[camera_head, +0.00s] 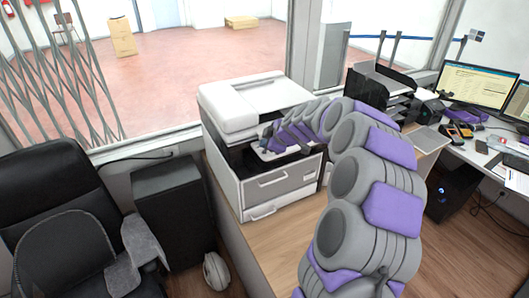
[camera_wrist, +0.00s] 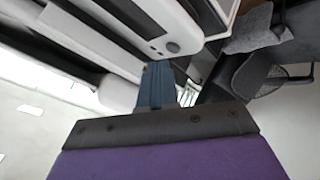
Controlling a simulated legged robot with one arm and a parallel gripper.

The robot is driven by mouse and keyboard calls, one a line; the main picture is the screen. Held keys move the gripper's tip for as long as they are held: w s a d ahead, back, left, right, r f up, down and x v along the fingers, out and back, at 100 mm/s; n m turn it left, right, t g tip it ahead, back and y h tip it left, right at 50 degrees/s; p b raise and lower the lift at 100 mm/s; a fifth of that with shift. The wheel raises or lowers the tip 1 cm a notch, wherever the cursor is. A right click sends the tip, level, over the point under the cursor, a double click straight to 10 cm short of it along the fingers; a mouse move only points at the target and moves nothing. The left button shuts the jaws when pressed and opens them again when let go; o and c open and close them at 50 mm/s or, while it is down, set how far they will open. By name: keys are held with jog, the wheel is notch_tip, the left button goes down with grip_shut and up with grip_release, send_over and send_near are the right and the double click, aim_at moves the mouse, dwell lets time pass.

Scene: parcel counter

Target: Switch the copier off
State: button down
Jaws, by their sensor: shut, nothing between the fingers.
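The copier (camera_head: 262,150) is a white and dark grey machine on a wooden counter, in the middle of the head view. My arm reaches to its front, and my gripper (camera_head: 266,142) is at the opening below the scanner lid. In the wrist view my gripper (camera_wrist: 158,68) is shut and empty, with its dark blue fingers pointing at the copier's white edge. Whether the fingers touch the copier cannot be told. My arm hides part of the copier's right side.
The wooden counter (camera_head: 262,238) is bare in front of the copier. A black office chair (camera_head: 65,215) and a black cabinet (camera_head: 172,210) stand at the left. Black paper trays (camera_head: 375,85) stand behind my arm. Monitors (camera_head: 478,83) stand on the desk at the right.

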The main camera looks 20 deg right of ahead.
jog(key=shift+r, duration=0.1)
notch_tip(320, 180, up, 6)
jog(key=shift+a+f, duration=0.1)
dwell(0.6)
dwell(0.3)
